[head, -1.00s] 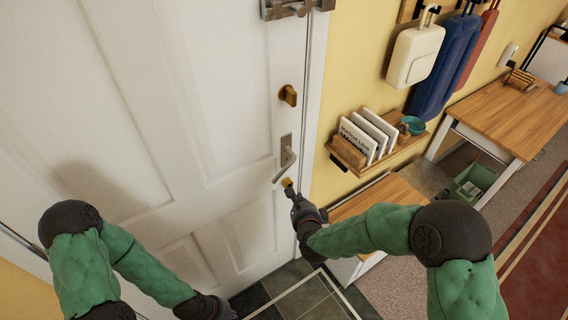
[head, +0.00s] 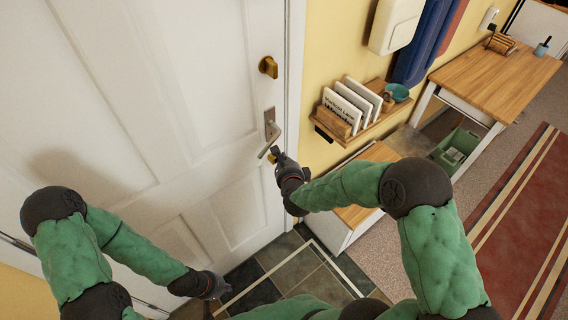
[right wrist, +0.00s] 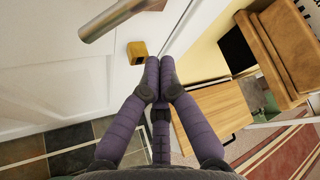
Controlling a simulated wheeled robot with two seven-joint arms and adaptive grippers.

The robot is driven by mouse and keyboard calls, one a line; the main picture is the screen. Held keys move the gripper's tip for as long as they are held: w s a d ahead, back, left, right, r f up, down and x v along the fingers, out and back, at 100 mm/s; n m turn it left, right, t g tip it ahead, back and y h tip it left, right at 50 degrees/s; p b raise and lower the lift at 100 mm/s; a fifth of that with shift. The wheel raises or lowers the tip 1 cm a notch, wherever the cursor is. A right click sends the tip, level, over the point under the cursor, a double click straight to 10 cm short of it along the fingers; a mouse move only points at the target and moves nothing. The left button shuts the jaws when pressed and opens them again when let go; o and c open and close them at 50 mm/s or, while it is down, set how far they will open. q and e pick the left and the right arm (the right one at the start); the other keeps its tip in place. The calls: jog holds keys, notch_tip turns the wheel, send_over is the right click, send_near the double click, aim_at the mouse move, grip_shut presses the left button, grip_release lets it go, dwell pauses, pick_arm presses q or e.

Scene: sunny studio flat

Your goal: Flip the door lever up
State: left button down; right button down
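The door lever (head: 268,142) is a grey metal handle on a narrow plate on the white door (head: 190,80). It slants down and to the left. In the right wrist view its bar (right wrist: 112,18) crosses the top, above and left of my fingertips. My right gripper (head: 277,156) is just right of the lever's lower end. In the right wrist view (right wrist: 159,62) its fingers are together with nothing between them. They look apart from the lever. My left gripper (head: 218,286) is low in front of the door, away from the lever. Its finger opening is too small to tell.
A wall shelf (head: 362,125) with upright cards and a low wood-topped cabinet (head: 358,210) stand close right of my right gripper. Dark tiles lie below.

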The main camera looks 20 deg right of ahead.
jog(key=w, duration=0.1)
jog(key=w+a, duration=0.2)
jog(key=shift+w+r, duration=0.25)
jog(key=shift+r, duration=0.1)
jog(key=shift+a, duration=0.1)
